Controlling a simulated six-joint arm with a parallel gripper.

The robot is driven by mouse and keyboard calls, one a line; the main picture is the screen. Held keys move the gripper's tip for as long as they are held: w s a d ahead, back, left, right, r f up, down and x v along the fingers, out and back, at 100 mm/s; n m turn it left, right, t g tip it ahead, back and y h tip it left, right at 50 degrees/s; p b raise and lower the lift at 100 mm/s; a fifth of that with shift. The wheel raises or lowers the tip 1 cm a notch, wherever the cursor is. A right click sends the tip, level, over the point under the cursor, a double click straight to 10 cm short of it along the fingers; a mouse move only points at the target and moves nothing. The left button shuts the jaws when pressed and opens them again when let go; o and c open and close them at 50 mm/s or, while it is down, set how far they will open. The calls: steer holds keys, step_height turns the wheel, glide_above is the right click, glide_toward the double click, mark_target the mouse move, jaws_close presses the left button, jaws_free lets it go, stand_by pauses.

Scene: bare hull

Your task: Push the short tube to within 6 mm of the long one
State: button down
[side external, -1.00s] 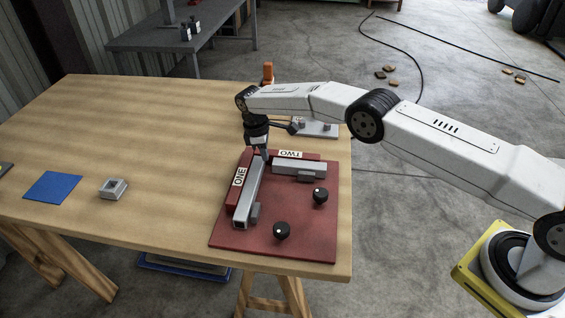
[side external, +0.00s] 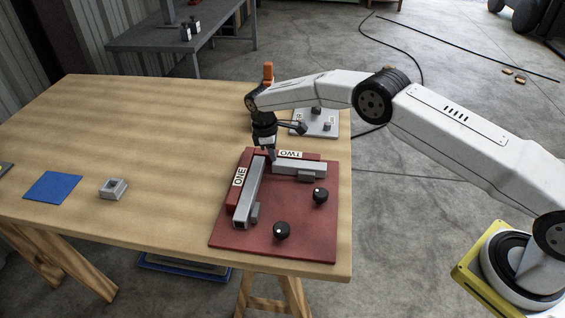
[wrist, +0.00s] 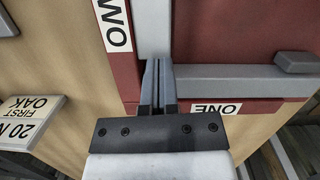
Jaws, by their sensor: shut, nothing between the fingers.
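The long grey tube (side external: 250,195) lies along the fence marked ONE (side external: 235,197) on the red board (side external: 285,243). The short grey tube (side external: 298,169) lies along the fence marked TWO (side external: 312,157), its left end near the long tube's far end. My gripper (side external: 271,158) is shut and empty at that corner, pointing down by the short tube's left end. In the wrist view its fingers (wrist: 155,68) cover the junction between the short tube (wrist: 152,25) and the long tube (wrist: 240,80). I cannot tell the gap's width or whether the fingers touch either tube.
Two black knobs (side external: 320,195) (side external: 281,230) stand on the board. A grey plate with small parts (side external: 320,125) lies behind it. A blue square (side external: 52,187) and a small grey block (side external: 113,188) lie at left. The table between them and the board is clear.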

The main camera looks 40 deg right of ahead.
mark_target(297, 165)
steer(key=shift+s+d, duration=1.6)
steer(key=shift+d, duration=0.25)
steer(key=shift+s+d, duration=1.55)
steer(key=shift+d, duration=0.3)
steer(key=shift+f, duration=0.85)
steer(key=shift+f, duration=0.1)
steer(key=shift+w+a, duration=0.45)
steer(key=shift+a, duration=0.2)
steer(key=shift+w+a, duration=0.4)
steer(key=shift+a, duration=0.2)
steer(key=shift+r, duration=0.75)
steer(key=shift+r, duration=0.1)
